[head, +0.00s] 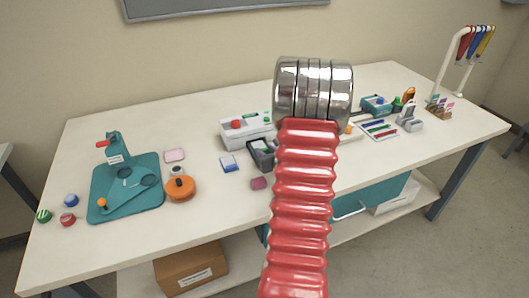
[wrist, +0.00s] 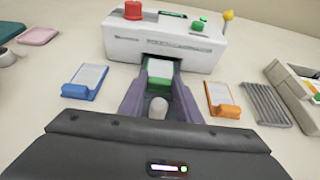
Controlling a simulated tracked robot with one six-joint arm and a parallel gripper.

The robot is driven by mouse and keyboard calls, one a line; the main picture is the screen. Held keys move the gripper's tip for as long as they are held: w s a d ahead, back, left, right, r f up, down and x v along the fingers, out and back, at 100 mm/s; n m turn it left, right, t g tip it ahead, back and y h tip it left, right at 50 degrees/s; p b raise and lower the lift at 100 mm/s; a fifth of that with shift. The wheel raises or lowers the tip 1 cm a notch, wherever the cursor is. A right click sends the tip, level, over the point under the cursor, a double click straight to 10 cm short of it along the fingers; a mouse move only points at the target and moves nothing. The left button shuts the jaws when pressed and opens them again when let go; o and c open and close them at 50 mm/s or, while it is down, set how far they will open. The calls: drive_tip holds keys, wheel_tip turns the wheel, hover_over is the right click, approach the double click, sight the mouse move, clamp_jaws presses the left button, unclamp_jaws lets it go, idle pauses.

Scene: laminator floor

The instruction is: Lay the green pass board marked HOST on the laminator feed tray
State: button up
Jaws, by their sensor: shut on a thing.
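My gripper (wrist: 160,78) has its two grey-purple fingers shut on a small board with a white face and green base, the green pass board (wrist: 158,85). Its marking cannot be read. The board is right in front of the white laminator (wrist: 160,40), which has a red knob and a green button on top. The laminator (head: 240,129) is partly hidden behind my arm in the head view. The feed tray does not show clearly; the fingers and board cover the space at the laminator's front. I cannot tell whether the board touches it.
A blue board (wrist: 85,80) lies left of my fingers and an orange board (wrist: 222,98) lies right. A ribbed grey rack (wrist: 268,104) and a grey card box (wrist: 292,88) are further right. A teal press (head: 125,187) and an orange round tool (head: 180,188) stand left on the table.

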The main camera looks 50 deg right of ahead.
drive_tip(key=o, duration=1)
drive_tip(key=shift+f, duration=0.1)
drive_tip(key=v, duration=1.2)
